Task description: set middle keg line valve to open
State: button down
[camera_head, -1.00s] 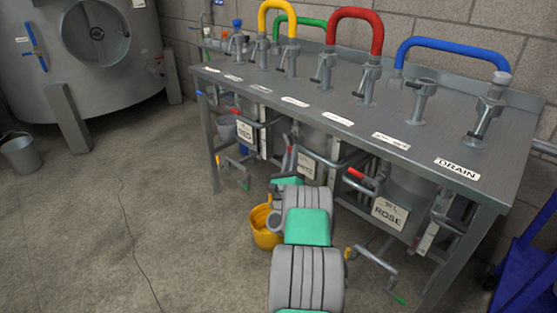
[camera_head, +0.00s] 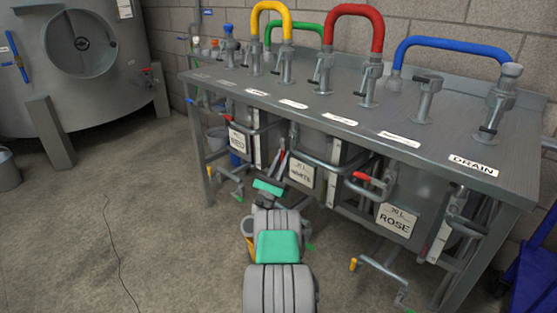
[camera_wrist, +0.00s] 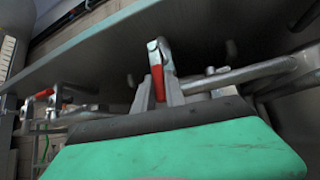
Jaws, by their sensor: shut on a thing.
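The middle keg, labelled WHITE (camera_head: 301,173), is under the bench between the RED and ROSE kegs. Its line valve has a red-handled lever (camera_head: 283,157), seen just left of the label. In the wrist view the red lever (camera_wrist: 158,84) stands roughly upright, its pale metal end at the top. My gripper (camera_wrist: 161,92) is shut on this lever, with a grey finger on each side. In the head view my gripper (camera_head: 282,168) is small and partly hidden by my wrist. The valve body is mostly hidden.
The bench (camera_head: 330,118) overhangs the kegs, its edge close above my gripper. The ROSE keg's red lever (camera_head: 362,177) and bent pipes are to the right.

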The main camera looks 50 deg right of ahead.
jog(key=shift+r, duration=0.1)
jog(key=c, duration=1.4)
grip_release()
jog(key=shift+v, duration=3.95)
jog(key=shift+w, duration=0.1)
